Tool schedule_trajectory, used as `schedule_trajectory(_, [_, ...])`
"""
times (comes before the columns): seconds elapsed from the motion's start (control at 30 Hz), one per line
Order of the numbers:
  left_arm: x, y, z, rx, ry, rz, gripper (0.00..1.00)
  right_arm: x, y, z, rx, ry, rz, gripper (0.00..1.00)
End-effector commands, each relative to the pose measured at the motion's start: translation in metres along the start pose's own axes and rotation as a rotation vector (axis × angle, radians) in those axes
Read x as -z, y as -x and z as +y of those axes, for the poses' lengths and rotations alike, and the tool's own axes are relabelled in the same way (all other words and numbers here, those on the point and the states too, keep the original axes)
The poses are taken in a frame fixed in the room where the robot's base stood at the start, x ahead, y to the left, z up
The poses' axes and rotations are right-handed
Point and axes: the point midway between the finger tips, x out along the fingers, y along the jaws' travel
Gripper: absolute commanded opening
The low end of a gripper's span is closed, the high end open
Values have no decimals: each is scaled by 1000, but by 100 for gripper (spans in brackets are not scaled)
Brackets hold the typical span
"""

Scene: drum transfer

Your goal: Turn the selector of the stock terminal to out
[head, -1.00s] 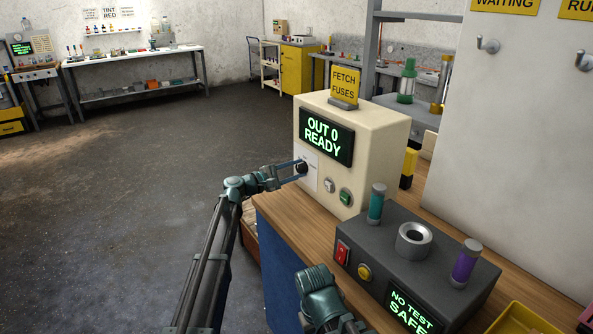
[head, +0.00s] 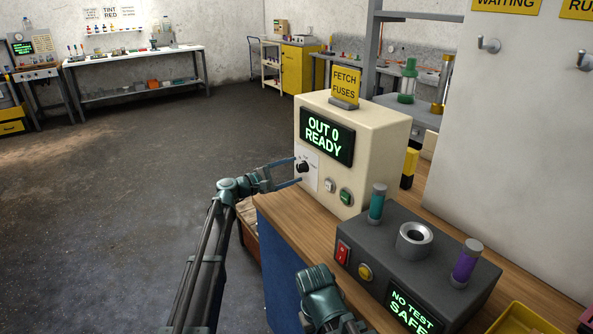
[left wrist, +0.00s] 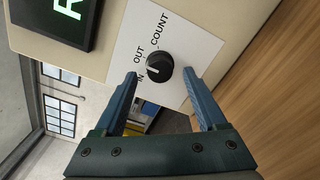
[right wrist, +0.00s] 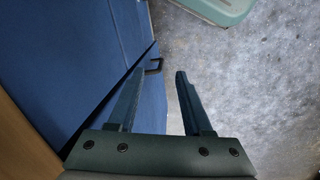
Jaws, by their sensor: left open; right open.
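The stock terminal (head: 372,135) is a cream box on the wooden bench, and its screen (head: 327,137) reads "OUT 0 READY". Its selector (head: 302,167) is a black round knob on a white plate. In the left wrist view the selector (left wrist: 159,69) has IN, OUT and COUNT marked around it and a pale mark on its face; I cannot tell exactly where the mark points. My left gripper (left wrist: 157,78) is open, with one finger on each side of the selector, apart from it. My right gripper (right wrist: 163,68) is open and empty, low beside the blue bench side.
A white button (head: 328,185) and a green button (head: 345,197) sit right of the selector. A dark tester box (head: 440,262) with teal and purple cylinders stands in front of the terminal. A yellow tray (head: 520,318) is at the lower right. The floor to the left is clear.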

Motion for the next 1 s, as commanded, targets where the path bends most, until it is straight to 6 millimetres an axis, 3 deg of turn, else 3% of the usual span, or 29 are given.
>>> schedule_trajectory(0.2, [-1,52,-1,-2,0,3,74,0,0,0,0,0,0,50])
schedule_trajectory(0.5, [-1,102,-1,-1,0,1,74,0,0,0,0,0,0,50])
schedule_trajectory(0.7, [0,114,0,0,0,0,74,0,0,0,0,0,0,50])
schedule_trajectory(1.0, [0,116,0,0,0,0,74,0,0,0,0,0,0,50])
